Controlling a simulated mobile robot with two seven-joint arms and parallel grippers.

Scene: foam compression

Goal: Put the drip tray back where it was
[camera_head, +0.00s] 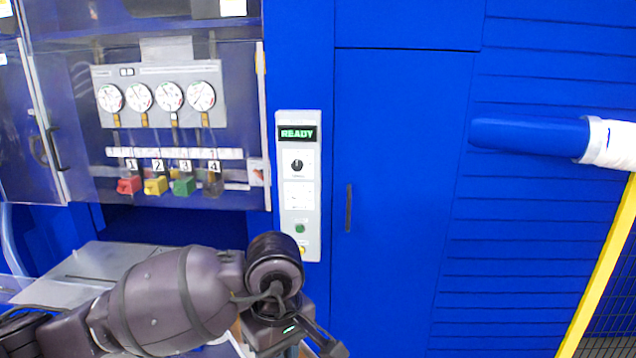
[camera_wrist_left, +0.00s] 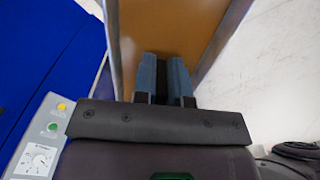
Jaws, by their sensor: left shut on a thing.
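The drip tray, with an orange-brown inside (camera_wrist_left: 195,25) and grey metal side walls, fills the top middle of the left wrist view. My left gripper (camera_wrist_left: 163,75) is shut on the tray's near end; its fingers are close together, and the exact contact is hard to see. In the head view my left gripper (camera_head: 318,340) is low in the picture, below the control panel, partly cut off by the bottom edge. There the tray is mostly hidden behind my arm; only a small tan sliver shows. My right gripper is not in view.
A blue machine has a grey control panel (camera_head: 299,190) reading READY, several gauges (camera_head: 155,97) and coloured valve handles (camera_head: 155,186). A grey metal surface (camera_head: 95,262) lies at lower left. A blue bar (camera_head: 525,136) and a yellow post (camera_head: 600,270) stand at right. Pale floor (camera_wrist_left: 265,80) is clear.

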